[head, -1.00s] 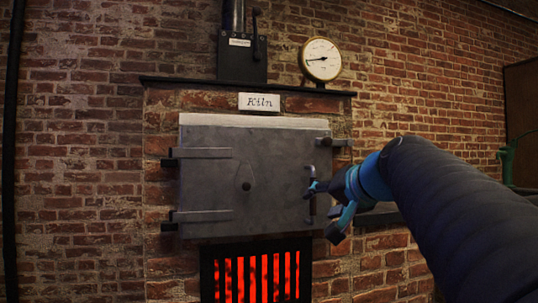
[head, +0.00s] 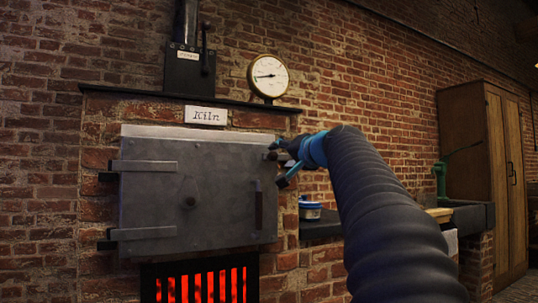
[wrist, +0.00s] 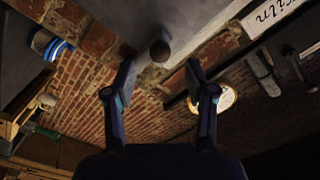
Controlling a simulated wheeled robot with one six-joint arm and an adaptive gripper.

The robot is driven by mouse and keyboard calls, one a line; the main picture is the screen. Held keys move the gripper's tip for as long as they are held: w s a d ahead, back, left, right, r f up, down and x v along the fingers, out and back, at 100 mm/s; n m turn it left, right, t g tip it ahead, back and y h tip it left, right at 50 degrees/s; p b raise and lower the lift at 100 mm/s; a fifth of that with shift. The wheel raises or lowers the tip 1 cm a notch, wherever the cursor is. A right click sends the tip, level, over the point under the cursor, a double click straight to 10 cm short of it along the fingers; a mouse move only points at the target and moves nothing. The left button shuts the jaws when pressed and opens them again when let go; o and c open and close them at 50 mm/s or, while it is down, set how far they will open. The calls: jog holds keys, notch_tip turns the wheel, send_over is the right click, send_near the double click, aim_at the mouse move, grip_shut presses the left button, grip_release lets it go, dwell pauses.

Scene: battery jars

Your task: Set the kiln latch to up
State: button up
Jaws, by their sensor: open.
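The kiln's grey door (head: 155,215) is closed, with strap hinges on its left and an upright dark handle (head: 259,205) near its right edge. Nothing is held.
A Kiln sign (head: 206,116), a round gauge (head: 268,76) and a black lever box (head: 190,68) are above the door. Glowing bars (head: 205,285) are below. A blue-and-white container (head: 310,210) stands on a ledge right of the kiln. A wooden cabinet (head: 470,150) is far right.

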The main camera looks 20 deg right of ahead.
aim_at(274, 156)
jog(key=w+p, duration=0.1)
jog(key=w, duration=0.4)
jog(key=shift+w+a, duration=0.1)
jog(key=shift+w, duration=0.3)
grip_shut()
